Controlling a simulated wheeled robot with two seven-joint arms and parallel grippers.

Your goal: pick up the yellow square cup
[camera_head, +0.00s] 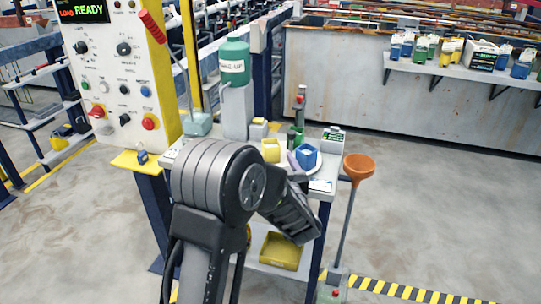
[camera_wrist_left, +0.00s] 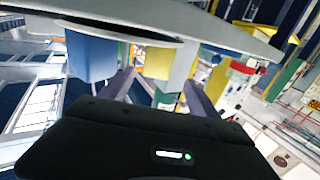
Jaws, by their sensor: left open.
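The yellow square cup (camera_head: 271,150) stands on the small table between the control panel and the funnel stand, left of a blue square cup (camera_head: 306,157). In the left wrist view, the yellow cup (camera_wrist_left: 157,62) shows beyond and between the spread fingers of my left gripper (camera_wrist_left: 157,84), with the blue cup (camera_wrist_left: 92,56) to its left. The gripper is open and empty. In the head view, my left arm reaches up in front of the table and hides part of its near side. Whether a finger touches the cup cannot be told. My right gripper is not seen.
A green-topped dispenser (camera_head: 234,65) and a green bottle (camera_head: 298,125) stand behind the cups. An orange funnel (camera_head: 358,167) on a stand is at the right. A yellow tray (camera_head: 281,251) lies on the lower shelf. The control panel (camera_head: 117,75) is at left.

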